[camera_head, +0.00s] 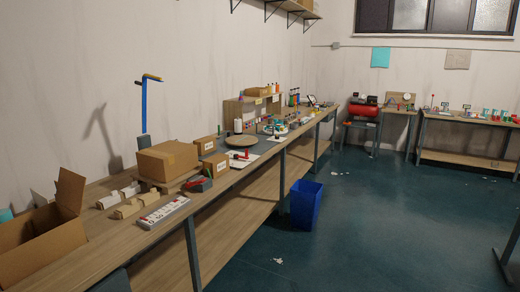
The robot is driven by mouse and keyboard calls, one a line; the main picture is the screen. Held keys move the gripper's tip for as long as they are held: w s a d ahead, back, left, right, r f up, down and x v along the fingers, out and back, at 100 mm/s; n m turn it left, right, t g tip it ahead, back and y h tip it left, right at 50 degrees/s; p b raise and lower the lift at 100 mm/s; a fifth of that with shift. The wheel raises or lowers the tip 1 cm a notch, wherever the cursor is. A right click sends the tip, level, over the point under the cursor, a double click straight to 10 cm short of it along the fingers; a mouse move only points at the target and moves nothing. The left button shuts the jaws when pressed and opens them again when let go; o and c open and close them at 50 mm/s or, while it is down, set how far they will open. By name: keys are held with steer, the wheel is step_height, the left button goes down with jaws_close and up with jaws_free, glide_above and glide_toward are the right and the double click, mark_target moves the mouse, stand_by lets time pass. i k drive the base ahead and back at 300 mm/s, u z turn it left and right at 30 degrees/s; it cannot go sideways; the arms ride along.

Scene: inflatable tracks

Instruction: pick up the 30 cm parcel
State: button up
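A closed brown cardboard parcel (167,160), the largest closed box in view, sits on the long wooden workbench (88,218) along the left wall. It appears to rest on a low flat base. Two smaller labelled cartons stand to its right: one farther back (205,146) and one nearer (216,165). No size marking is readable on the large parcel. My gripper does not show in this view.
An open cardboard box (40,245) with raised flaps stands at the near left. Pale blocks (134,205) and a white power strip (163,212) lie before the parcel. A blue upright post (144,105) stands behind it. A blue bin (305,205) stands on the largely clear floor.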

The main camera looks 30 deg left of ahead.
mark_target(219, 164)
steer(key=u, duration=0.05)
steer(key=i, duration=1.5)
steer(key=u, duration=1.2)
steer(key=i, duration=1.1)
steer(key=u, duration=0.8)
